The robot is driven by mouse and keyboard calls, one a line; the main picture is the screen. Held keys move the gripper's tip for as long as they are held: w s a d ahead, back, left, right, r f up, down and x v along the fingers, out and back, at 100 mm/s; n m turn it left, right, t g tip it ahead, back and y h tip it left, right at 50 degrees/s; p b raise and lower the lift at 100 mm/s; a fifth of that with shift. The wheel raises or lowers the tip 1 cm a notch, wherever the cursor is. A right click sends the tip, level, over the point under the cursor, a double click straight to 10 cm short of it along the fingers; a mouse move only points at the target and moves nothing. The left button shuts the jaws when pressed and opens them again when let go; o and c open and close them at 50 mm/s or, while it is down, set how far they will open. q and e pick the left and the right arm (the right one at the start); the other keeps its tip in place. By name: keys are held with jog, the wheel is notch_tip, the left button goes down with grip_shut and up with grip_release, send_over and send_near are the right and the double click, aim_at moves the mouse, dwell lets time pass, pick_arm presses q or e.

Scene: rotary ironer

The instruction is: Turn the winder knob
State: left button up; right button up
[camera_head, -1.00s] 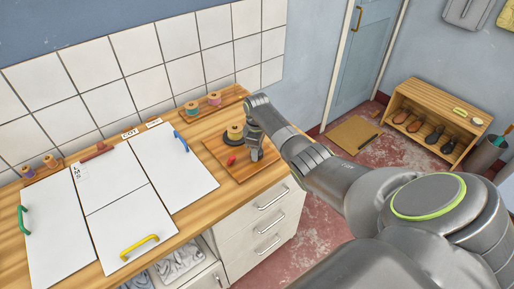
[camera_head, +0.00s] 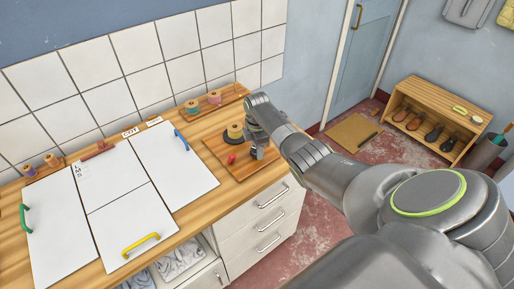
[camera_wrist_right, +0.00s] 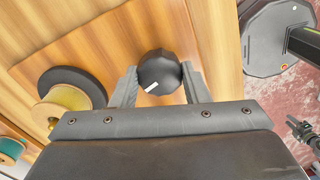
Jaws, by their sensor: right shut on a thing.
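The winder knob, a dark faceted knob with a white mark (camera_wrist_right: 160,72), sits between the two fingers of my right gripper (camera_wrist_right: 158,85) in the right wrist view. The right gripper is shut on it. In the head view my right gripper (camera_head: 257,150) points down at the wooden winder board (camera_head: 228,171), and the knob is mostly hidden there. A yellow spool on a black disc (camera_head: 235,132) stands on the board behind the gripper; the spool also shows in the right wrist view (camera_wrist_right: 68,101). My left gripper is not in view.
A red piece (camera_head: 231,159) sits on the board near the gripper. Several thread spools (camera_head: 214,97) stand on a rack by the tiled wall. White panels with coloured handles (camera_head: 172,172) cover the counter to the left. Drawers (camera_head: 262,221) are below.

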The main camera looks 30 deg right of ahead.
jog(key=shift+w+r, duration=0.1)
dwell(0.4)
jog(key=o, duration=1)
jog(key=shift+c, duration=0.2)
notch_tip(320, 180, up, 17)
jog(key=shift+r+b, duration=0.2)
jog(key=shift+b, duration=0.15)
